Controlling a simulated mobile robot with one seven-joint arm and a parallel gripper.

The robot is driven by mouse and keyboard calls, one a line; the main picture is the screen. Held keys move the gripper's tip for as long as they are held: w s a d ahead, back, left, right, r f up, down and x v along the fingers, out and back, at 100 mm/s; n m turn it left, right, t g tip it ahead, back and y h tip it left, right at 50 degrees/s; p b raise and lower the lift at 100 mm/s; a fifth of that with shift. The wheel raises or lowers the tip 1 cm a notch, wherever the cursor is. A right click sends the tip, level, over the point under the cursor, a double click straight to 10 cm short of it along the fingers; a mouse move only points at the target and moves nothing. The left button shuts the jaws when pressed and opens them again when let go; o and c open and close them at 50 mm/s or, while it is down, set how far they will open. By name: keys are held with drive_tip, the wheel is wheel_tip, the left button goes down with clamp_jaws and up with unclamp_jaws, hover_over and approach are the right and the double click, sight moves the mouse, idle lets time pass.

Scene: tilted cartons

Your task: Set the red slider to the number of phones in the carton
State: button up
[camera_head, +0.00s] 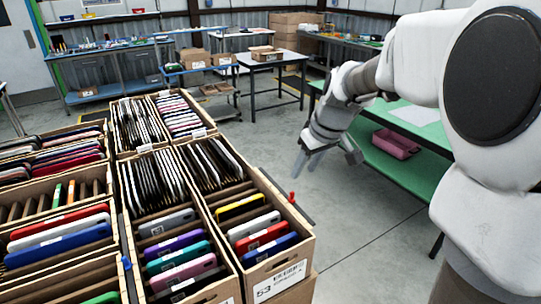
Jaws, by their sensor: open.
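A small red slider (292,197) stands up on a dark rail along the right side of the near right carton (310,243). This carton holds several phones, including a yellow phone (240,207), a white phone (253,224), a red phone (264,238) and a blue phone (271,249). Dark dividers stand behind them, and any phones among these cannot be made out. Number marks on the rail are too small to read. My gripper (328,166) is open and empty, above and to the right of the slider, apart from it, with its fingers pointing down.
Other tilted cartons of phones fill the left, one with a small blue piece (126,262) at its edge. A green table (415,175) with a pink bin (396,144) on its lower shelf stands behind my arm. Grey floor (345,235) is clear right of the cartons.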

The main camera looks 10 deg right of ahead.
sight(292, 192)
drive_tip(key=p+x, duration=0.1)
drive_tip(key=x, duration=0.9)
drive_tip(key=shift+w+f, duration=0.2)
drive_tip(key=shift+f, duration=0.15)
drive_tip(key=shift+c, duration=0.3)
clamp_jaws()
drive_tip(key=shift+w, duration=0.1)
idle(0.5)
